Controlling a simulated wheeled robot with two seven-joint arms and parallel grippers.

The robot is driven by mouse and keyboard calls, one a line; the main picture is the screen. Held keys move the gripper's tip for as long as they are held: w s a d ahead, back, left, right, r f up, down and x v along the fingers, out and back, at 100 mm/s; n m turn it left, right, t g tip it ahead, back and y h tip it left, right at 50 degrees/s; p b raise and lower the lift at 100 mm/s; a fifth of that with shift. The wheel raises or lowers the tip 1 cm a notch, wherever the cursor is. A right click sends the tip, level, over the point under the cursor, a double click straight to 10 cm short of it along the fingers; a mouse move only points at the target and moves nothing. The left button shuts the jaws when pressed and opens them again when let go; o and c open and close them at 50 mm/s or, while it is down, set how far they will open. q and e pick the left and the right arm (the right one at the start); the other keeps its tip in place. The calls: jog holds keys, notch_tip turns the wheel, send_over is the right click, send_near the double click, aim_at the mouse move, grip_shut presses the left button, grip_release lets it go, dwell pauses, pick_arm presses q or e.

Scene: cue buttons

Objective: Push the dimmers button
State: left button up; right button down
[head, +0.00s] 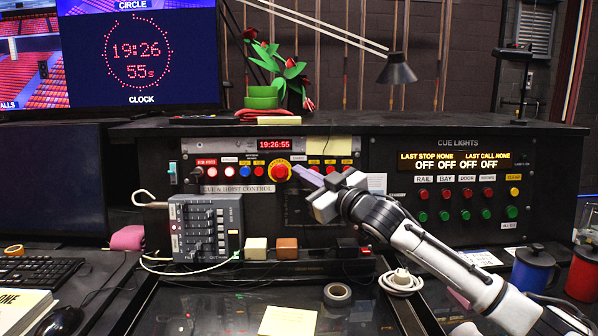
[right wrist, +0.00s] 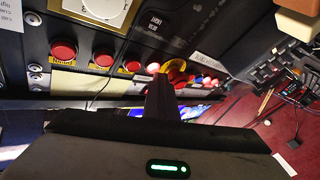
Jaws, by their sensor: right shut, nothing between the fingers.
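A row of red buttons with small labels sits on the dark console panel right of the large red stop button (head: 278,169). The labels are too small to read, so I cannot tell which is the dimmers button. In the right wrist view, red buttons with yellow labels show: one at the left (right wrist: 62,50), a middle one (right wrist: 103,57) and one nearer the fingers (right wrist: 132,66). My right gripper (head: 298,171) is shut and empty, its fingertips in front of the panel close to the stop button. Contact cannot be told. My left gripper is out of view.
A grey slider box (head: 205,228) stands at the left below the panel. White (head: 256,248) and orange (head: 286,248) blocks sit beside it. The cue lights panel (head: 465,205) is at the right. Blue (head: 533,270) and red mugs (head: 582,274) stand at the far right.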

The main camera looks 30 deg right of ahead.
jog(key=s+a+b, duration=0.1)
jog(key=s+a, duration=0.2)
jog(key=s, duration=0.2)
jog(key=shift+r+b, duration=0.3)
jog(key=shift+r, duration=0.05)
dwell(0.3)
